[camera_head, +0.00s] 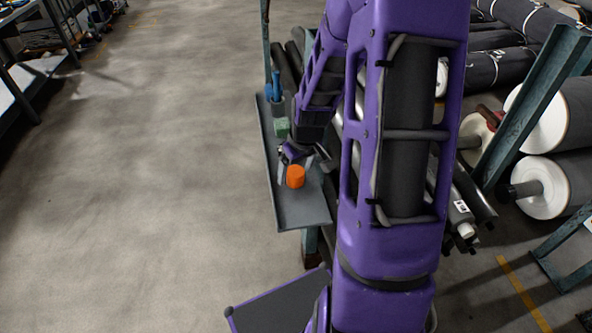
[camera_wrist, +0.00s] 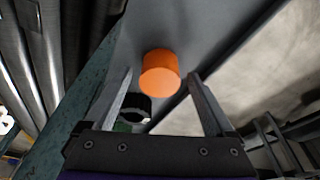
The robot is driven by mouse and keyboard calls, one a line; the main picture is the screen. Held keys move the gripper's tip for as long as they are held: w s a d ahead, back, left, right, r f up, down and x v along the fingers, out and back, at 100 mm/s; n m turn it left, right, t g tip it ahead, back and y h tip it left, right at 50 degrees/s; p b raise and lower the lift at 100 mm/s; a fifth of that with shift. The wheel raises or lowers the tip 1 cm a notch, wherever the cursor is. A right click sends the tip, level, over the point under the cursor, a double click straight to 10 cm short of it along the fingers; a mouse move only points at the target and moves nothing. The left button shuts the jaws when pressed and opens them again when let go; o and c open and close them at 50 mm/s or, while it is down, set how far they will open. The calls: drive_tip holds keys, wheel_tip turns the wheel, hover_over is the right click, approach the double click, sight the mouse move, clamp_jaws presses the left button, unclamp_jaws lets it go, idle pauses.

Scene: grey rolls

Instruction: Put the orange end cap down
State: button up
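The orange end cap (camera_head: 295,177) is a short orange cylinder over the near part of a narrow grey shelf (camera_head: 302,212). It appears to stand upright on the shelf. In the wrist view the end cap (camera_wrist: 160,73) is between the tips of my gripper (camera_wrist: 161,75), with a small gap visible on each side. My gripper (camera_head: 296,170) is open and close around the cap without visibly touching it. The cap's underside is hidden in both views.
A green block (camera_head: 282,128) and a blue item (camera_head: 276,84) stand farther along the shelf. A dark round thing (camera_wrist: 136,107) lies behind the cap in the wrist view. Grey rolls (camera_head: 565,186) fill the right side. Open floor (camera_head: 150,190) lies left.

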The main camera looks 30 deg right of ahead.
drive_tip(key=shift+r, duration=0.1)
drive_tip(key=p+v, duration=0.2)
drive_tip(key=v, duration=1)
